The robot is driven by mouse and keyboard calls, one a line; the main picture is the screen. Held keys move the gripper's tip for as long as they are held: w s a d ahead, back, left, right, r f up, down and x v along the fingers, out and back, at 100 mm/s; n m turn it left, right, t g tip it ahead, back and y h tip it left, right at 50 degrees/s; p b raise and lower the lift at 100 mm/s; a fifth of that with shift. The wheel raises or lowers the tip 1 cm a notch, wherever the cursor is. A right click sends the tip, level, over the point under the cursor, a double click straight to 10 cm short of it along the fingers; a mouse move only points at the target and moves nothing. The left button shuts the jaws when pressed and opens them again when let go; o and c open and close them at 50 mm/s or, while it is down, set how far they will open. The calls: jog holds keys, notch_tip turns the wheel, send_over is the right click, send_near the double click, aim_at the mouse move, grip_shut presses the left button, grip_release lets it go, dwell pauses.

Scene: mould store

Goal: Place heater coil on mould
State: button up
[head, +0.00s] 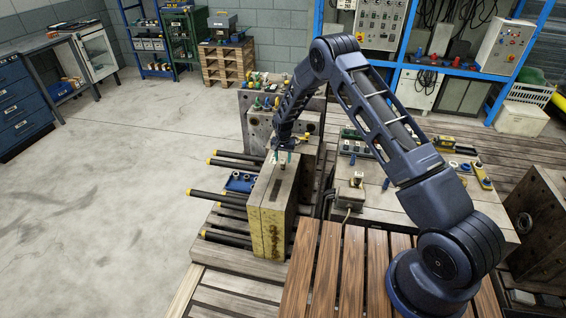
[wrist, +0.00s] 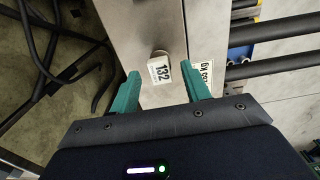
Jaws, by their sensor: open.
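A short round metal piece with a white tag reading 132, apparently the heater coil (wrist: 160,68), stands on that top. It also shows as a small brownish stub on the mould in the head view (head: 283,166). My gripper (wrist: 160,74) is open, its green fingers either side of the tagged piece with gaps. In the head view my gripper (head: 283,156) is just above the mould.
Black bars with yellow ends (head: 215,205) stick out left of the mould, near a blue part (head: 240,182). Other grey mould blocks (head: 262,130) stand behind. A bench (head: 355,215) with small parts is to the right. Dark cables (wrist: 45,60) lie left in the wrist view.

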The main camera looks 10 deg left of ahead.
aim_at(283, 161)
notch_tip(283, 161, up, 9)
jog(key=shift+r, duration=0.15)
